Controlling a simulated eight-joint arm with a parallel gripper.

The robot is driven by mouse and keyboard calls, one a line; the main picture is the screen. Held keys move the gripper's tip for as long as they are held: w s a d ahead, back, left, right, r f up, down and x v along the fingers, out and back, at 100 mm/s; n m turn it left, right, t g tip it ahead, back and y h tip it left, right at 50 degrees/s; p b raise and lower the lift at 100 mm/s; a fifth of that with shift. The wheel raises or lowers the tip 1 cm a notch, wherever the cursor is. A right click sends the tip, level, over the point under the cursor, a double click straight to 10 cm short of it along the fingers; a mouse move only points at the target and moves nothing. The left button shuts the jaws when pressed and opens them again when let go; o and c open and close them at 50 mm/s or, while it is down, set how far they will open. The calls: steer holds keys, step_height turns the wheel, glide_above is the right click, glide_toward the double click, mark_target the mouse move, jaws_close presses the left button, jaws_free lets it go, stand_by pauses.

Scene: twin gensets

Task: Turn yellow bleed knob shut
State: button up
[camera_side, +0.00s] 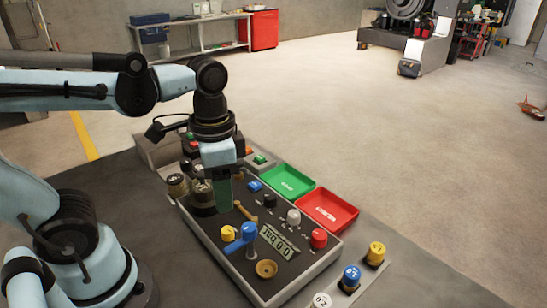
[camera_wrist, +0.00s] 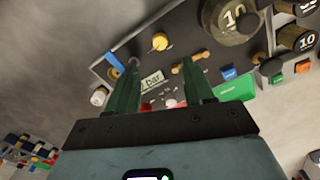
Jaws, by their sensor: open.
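The yellow knob (camera_side: 228,233) stands on the near part of the grey control panel (camera_side: 205,240), just left of a blue lever (camera_side: 246,236). It also shows in the wrist view (camera_wrist: 159,41), beyond and between the two fingertips. My gripper (camera_side: 223,205) points down over the panel, behind the yellow knob in the side view. In the wrist view its green fingers (camera_wrist: 160,64) are spread apart with nothing held between them. The left finger partly hides the blue lever's area.
A display reading 0.0 bar (camera_side: 280,240), a brass knob (camera_side: 266,269), a white knob (camera_side: 293,216) and a red knob (camera_side: 319,238) share the panel. Dark weights (camera_wrist: 235,16) stand beyond. Green (camera_side: 288,181) and red (camera_side: 327,209) trays lie alongside. Another yellow-topped cylinder (camera_side: 376,252) stands at right.

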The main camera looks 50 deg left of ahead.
mark_target(227, 229)
steer(key=shift+f, duration=4.85)
jaws_close()
